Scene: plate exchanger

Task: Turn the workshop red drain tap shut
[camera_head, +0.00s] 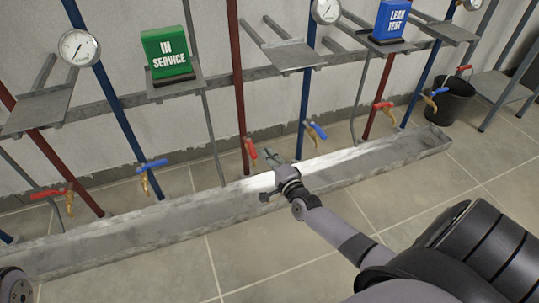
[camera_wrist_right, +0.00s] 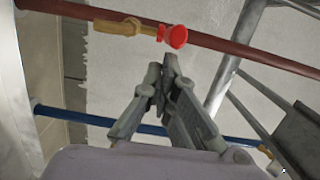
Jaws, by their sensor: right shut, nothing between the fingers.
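Several red-handled taps show in the head view. The nearest to my right gripper (camera_head: 270,155) is a red tap (camera_head: 249,149) on a red pipe, its handle hanging down along the pipe. My right gripper is shut and empty, just right of this tap, above the trough. In the right wrist view a red handle (camera_wrist_right: 172,36), seen end-on, and a brass tap body (camera_wrist_right: 118,27) lie just beyond the shut fingertips (camera_wrist_right: 163,75), apparently not touching. Other red taps are at far left (camera_head: 50,193) and right (camera_head: 383,105). No workshop label is readable. My left gripper is out of view.
A long grey trough (camera_head: 110,226) runs below the taps. Blue-handled taps (camera_head: 152,164) (camera_head: 318,130) stand between the red ones. A green "IN SERVICE" sign (camera_head: 167,54) and blue "LEAK TEST" sign (camera_head: 392,22) sit on shelves. A black bucket (camera_head: 450,103) stands right.

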